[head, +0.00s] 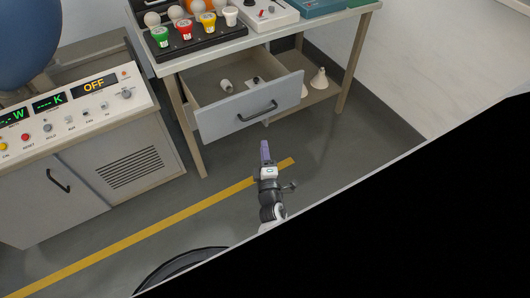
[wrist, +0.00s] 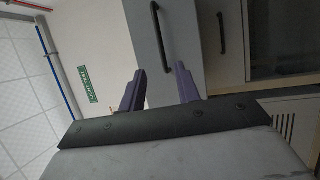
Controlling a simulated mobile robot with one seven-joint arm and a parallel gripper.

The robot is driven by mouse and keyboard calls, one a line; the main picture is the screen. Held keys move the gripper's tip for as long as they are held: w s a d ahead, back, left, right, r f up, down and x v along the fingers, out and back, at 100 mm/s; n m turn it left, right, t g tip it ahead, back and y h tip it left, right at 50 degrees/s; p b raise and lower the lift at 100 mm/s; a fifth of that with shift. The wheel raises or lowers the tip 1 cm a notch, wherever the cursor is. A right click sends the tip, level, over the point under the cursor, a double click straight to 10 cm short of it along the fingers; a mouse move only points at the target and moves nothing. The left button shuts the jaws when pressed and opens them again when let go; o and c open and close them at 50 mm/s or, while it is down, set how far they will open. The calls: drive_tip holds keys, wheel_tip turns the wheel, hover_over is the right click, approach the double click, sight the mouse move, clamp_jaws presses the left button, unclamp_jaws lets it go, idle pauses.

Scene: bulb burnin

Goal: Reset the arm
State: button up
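My arm reaches out low over the floor in the head view. My gripper (head: 265,152) is in front of the open drawer (head: 242,122) and its black handle (head: 258,112). In the wrist view, the two purple fingers of my gripper (wrist: 159,86) stand apart with nothing held between them. A drawer handle (wrist: 161,38) on a grey front shows beyond the fingertips. In the head view my gripper appears a little below the handle; I cannot tell the exact distance.
The drawer sticks out from a workbench (head: 210,55) and holds a white cylindrical item (head: 226,86) and a small dark item. A rack of coloured bulbs (head: 160,37) stands on top. A control console (head: 70,120) reading OFF is at left. Floor (head: 110,220) around my arm is clear.

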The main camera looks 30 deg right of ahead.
drive_tip(key=shift+s+a, duration=0.15)
drive_tip(key=shift+s, duration=0.25)
drive_tip(key=shift+f, duration=0.1)
